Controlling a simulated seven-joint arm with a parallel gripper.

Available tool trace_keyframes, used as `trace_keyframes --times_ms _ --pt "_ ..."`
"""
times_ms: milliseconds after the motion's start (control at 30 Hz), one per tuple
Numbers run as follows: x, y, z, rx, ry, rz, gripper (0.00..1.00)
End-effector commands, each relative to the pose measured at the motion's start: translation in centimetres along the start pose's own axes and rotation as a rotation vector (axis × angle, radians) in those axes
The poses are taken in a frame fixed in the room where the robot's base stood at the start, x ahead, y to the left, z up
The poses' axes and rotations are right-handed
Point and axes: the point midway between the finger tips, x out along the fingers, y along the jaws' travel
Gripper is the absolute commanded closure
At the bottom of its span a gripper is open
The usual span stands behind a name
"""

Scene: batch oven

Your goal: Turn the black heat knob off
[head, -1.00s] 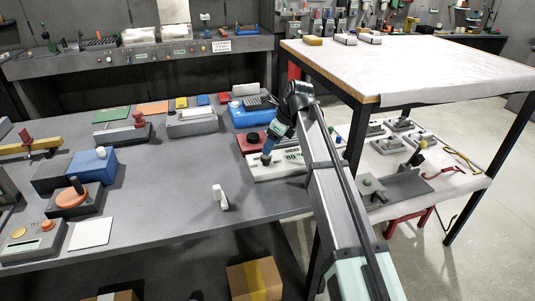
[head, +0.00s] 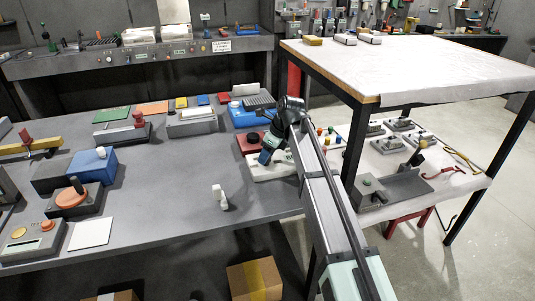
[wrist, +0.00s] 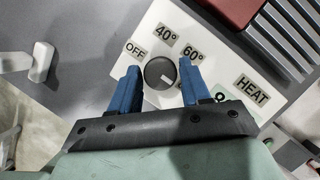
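The black heat knob (wrist: 160,73) is round and sits on a white panel (wrist: 226,30) in the wrist view. A small light mark on it lies toward its lower right. Labels OFF (wrist: 135,48), 40° (wrist: 166,33) and 60° (wrist: 193,55) stand around it; another label at lower right is partly hidden by a finger. A HEAT label (wrist: 250,90) is further right. My gripper (wrist: 159,66) is open, with blue fingers on either side of the knob, apparently not touching it. In the head view my gripper (head: 267,156) is over the white panel (head: 265,175), hiding the knob.
A red block (wrist: 228,10) and dark grey ribs (wrist: 285,38) lie beside the panel. A white lever-like piece (head: 220,197) stands left of my arm on the grey bench (head: 165,220). A white-topped table (head: 420,70) rises to the right.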

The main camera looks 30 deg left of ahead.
Motion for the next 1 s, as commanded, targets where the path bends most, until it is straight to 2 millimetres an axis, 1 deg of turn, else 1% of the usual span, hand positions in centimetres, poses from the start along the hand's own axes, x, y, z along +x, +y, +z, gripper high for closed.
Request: trace_keyframes --times_ms 33,67,367,667,867,1000 --pt "-0.01 0.00 0.00 0.000 0.000 0.000 0.58" --pt "-0.01 0.01 0.00 0.000 0.000 0.000 0.61" --pt "-0.02 0.00 0.01 0.000 0.000 0.000 0.90" --pt "-0.01 -0.07 0.02 -0.034 0.001 0.016 0.91" --pt "0.02 -0.21 0.09 -0.133 0.001 0.059 0.91" --pt "0.03 -0.31 0.15 -0.240 0.000 0.104 0.91"
